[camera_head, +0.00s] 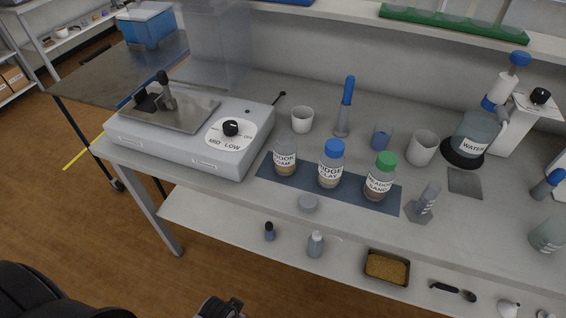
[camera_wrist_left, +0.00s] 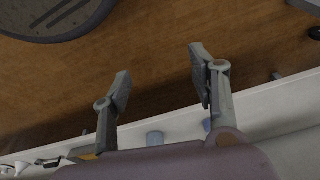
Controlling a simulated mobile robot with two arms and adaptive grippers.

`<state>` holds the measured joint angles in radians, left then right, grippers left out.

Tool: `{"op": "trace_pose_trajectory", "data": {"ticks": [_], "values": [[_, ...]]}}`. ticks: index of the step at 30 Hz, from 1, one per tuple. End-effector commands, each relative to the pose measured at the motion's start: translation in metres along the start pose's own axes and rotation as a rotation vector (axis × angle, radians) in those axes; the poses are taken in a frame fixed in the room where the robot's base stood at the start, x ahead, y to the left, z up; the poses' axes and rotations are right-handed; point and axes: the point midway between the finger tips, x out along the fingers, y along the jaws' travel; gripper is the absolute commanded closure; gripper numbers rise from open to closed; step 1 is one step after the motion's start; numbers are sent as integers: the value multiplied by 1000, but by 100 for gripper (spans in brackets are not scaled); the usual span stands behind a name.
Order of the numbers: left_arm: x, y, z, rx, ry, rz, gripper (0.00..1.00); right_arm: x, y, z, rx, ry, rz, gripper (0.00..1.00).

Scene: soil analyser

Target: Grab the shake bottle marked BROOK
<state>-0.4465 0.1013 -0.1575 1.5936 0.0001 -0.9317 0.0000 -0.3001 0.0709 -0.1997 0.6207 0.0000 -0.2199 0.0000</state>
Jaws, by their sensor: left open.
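The bottle marked BROOK (camera_head: 285,157) stands upright at the left end of a blue mat (camera_head: 262,177) on the bench. It is clear, has a white label and some brown soil at the bottom, and shows no coloured cap. A bottle with a blue cap (camera_head: 331,165) and one with a green cap (camera_head: 381,178) stand to its right. My left gripper (camera_wrist_left: 158,76) is open and empty in the left wrist view, with floor behind it. Part of a gripper (camera_head: 222,308) shows at the bottom edge of the head view, well below the bench front. My right gripper is not identifiable.
A shaker machine (camera_head: 190,135) stands left of the bottles. A white cup (camera_head: 302,119) and a blue-handled tool (camera_head: 345,105) stand behind. A lower shelf (camera_head: 205,218) holds small bottles and a soil tray (camera_head: 387,268).

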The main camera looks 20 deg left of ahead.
Motion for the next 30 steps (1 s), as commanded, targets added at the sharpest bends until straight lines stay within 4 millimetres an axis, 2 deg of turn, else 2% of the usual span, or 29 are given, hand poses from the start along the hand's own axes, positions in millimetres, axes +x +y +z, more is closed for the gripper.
{"op": "trace_pose_trajectory", "data": {"ticks": [1, 11, 14, 18, 21, 24, 27, 30], "values": [[-10, -1, -13, -3, 21, -2, 46, 14, 1, 2, -1, -1, 1, 28], [-121, -22, -81, -19, 215, -19, 46, 44, 7, 7, -4, -3, 8, 28], [-161, -34, -111, -16, 365, -25, 46, 52, 8, 8, -5, -4, 10, 28], [-233, -49, -171, 2, 695, -13, 46, 57, 8, 8, -5, -4, 10, 28], [-278, -54, -203, 17, 899, 11, 46, 58, 8, 8, -5, -4, 10, 28], [-320, -56, -226, 33, 1082, 40, 46, 58, 8, 9, -5, -4, 10, 28], [-357, -57, -240, 46, 1229, 72, 46, 58, 8, 8, -5, -4, 10, 28], [-381, -57, -246, 54, 1323, 95, 46, 58, 8, 8, -5, -4, 10, 28]]}}
